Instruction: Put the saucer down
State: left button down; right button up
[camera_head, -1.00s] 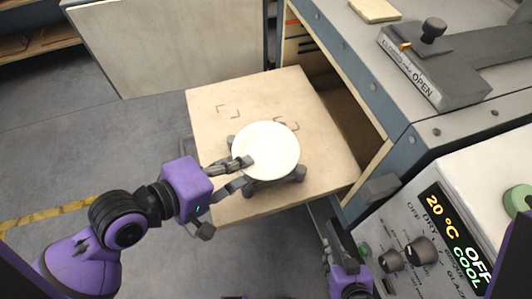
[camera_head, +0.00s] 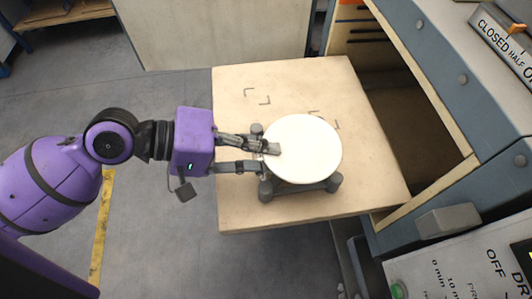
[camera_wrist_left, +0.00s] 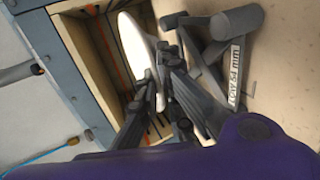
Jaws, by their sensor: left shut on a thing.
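The white saucer (camera_head: 302,149) is level above a grey stand (camera_head: 334,183) on the wooden board. My left gripper (camera_head: 272,157) reaches in from the left and is shut on the saucer's left edge. In the left wrist view the saucer (camera_wrist_left: 132,48) shows nearly edge-on, held by my left gripper (camera_wrist_left: 152,90). The stand (camera_wrist_left: 238,22) is close beside it there, with a label ending in "64 mm". The saucer hides most of the stand in the head view. I cannot tell whether they touch. My right gripper cannot be made out.
The pale wooden board (camera_head: 240,205) has dark corner marks at its back. A blue-grey cabinet (camera_head: 440,90) with an open bay is at its right. A control panel (camera_head: 460,265) is at the lower right. Bare floor lies in front and left.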

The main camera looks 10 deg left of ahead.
pick_arm(q)
jog(key=shift+w+a+f, duration=0.25)
jog(key=shift+w+f, duration=0.85)
jog(key=shift+f, duration=0.05)
jog(key=shift+w+f, duration=0.4)
jog(key=shift+f, duration=0.05)
jog(key=f, duration=0.2)
jog(key=f+b, duration=0.1)
jog(key=shift+w+a+f, duration=0.15)
jog(key=shift+w+f, duration=0.05)
jog(key=shift+w, duration=0.1)
jog(key=shift+f, duration=0.15)
pick_arm(e)
jog(key=shift+s+f, duration=0.4)
jog(key=shift+f, duration=0.1)
